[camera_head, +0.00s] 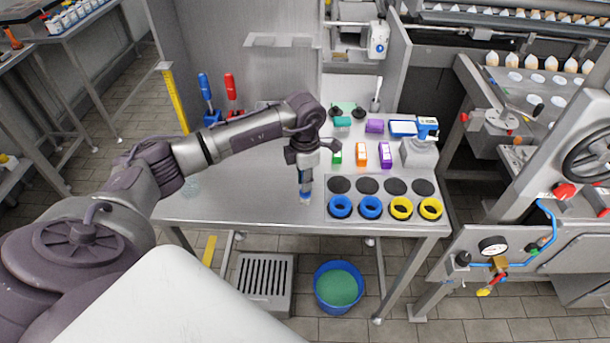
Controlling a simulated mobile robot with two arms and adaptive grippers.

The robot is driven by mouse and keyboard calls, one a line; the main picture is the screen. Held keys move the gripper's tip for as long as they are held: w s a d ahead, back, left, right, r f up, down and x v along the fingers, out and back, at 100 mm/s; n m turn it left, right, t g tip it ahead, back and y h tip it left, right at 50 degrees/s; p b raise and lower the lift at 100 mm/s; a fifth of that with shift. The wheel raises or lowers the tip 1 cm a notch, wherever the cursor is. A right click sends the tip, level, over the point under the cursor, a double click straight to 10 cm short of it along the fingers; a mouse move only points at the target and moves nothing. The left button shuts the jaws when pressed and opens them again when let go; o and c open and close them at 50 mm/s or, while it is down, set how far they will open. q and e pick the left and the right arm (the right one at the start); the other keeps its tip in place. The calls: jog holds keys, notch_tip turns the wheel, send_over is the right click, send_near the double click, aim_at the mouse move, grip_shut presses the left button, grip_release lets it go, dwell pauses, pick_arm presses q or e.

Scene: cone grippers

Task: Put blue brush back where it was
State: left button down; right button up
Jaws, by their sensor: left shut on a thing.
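My left gripper (305,174) points down over the steel table (250,190), near its front edge. I cannot tell whether the tip touches the table. At the back left, a blue-handled tool (205,88) stands in a blue holder (212,117), and a red-handled tool (230,87) stands beside it in a red holder. My right gripper is not in view.
Right of the gripper are blue rings (340,207), yellow rings (430,208) and dark discs (367,186). Behind them stand small coloured boxes (361,155) and a grey box with a blue device (427,128). The table's front left is mostly clear.

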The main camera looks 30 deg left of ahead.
pick_arm(q)
jog(key=shift+f, duration=0.1)
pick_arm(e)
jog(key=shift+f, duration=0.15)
pick_arm(q)
jog(key=c, duration=1.5)
grip_release()
jog(key=shift+f, duration=0.1)
jog(key=o, duration=0.4)
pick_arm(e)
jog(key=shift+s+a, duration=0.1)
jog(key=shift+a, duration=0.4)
pick_arm(q)
jog(key=shift+r, duration=0.55)
notch_tip(320, 180, up, 11)
jog(key=b, duration=0.4)
jog(key=shift+f, duration=0.2)
jog(key=shift+r, duration=0.4)
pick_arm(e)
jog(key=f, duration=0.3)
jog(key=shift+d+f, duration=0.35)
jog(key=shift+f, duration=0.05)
